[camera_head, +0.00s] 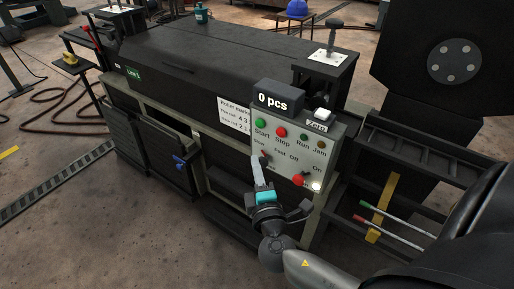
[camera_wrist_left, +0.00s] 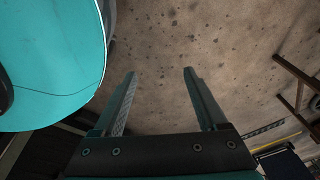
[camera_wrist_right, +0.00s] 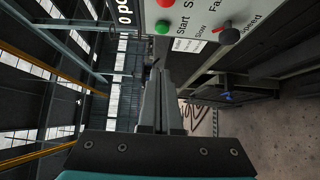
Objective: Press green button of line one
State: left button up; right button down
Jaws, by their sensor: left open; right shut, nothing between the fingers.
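The green Start button (camera_head: 260,123) is at the upper left of the grey control panel (camera_head: 309,155), below the "0 pcs" display (camera_head: 278,99). The machine bears a green "Line 1" sign (camera_head: 133,73). My right gripper (camera_head: 257,161) is shut and empty, its fingertips below the Start button in the head view, near the speed knob (camera_head: 266,154). In the right wrist view the fingertips (camera_wrist_right: 160,75) are below the green button (camera_wrist_right: 162,27), apart from it in the picture. My left gripper (camera_wrist_left: 157,71) is open and empty over bare floor.
A red Stop button (camera_head: 280,132) is right of Start. Lower on the panel are a red button (camera_head: 298,180) and an On/Off switch (camera_head: 307,173). A white Zero button (camera_head: 322,114) sits above. A rack with coloured rods (camera_head: 397,220) stands at right.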

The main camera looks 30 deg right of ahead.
send_near(256, 123)
jog(key=w+a, duration=0.2)
jog(key=w, duration=0.1)
pick_arm(q)
jog(key=shift+w+d+r+b, duration=0.3)
jog(key=shift+w+d+b, duration=0.35)
jog(key=shift+w, duration=0.3)
pick_arm(e)
jog(key=d, duration=0.1)
jog(key=w+d, duration=0.2)
jog(key=d, duration=0.1)
jog(key=shift+w+d, duration=0.1)
jog(key=shift+w, duration=0.15)
